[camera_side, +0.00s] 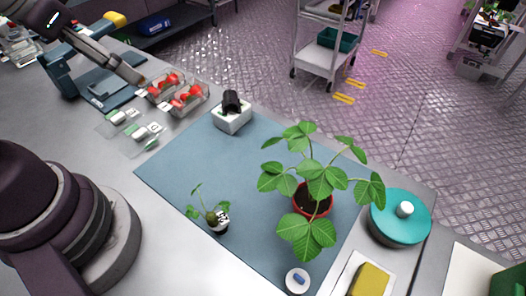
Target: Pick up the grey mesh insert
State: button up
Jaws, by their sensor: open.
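A small black, cup-like piece (232,102) stands in a white block (234,121) at the back of the blue-grey mat. It is the nearest match to the mesh insert, but I cannot make out a mesh or a grey colour. My gripper (134,75) appears at the upper left, beyond the left side of the mat. It is well apart from the black piece and nothing shows in it. Its fingers are hard to tell apart at this angle.
Clear boxes of red berries (187,97) stand between the gripper and the block. A potted leafy plant (312,200), a small seedling (217,220), a teal round container (400,218) and a yellow sponge (370,280) occupy the right and front. The mat's (180,165) left part is clear.

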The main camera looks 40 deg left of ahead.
jog(key=m+g+h, duration=0.3)
jog(key=m+g, duration=0.3)
jog(key=m, duration=1.3)
send_near(299, 278)
notch_tip(299, 278, down, 2)
jog(key=x, duration=1)
jog(key=shift+d+f, duration=0.25)
jog(key=shift+d, duration=0.1)
jog(key=c, duration=0.8)
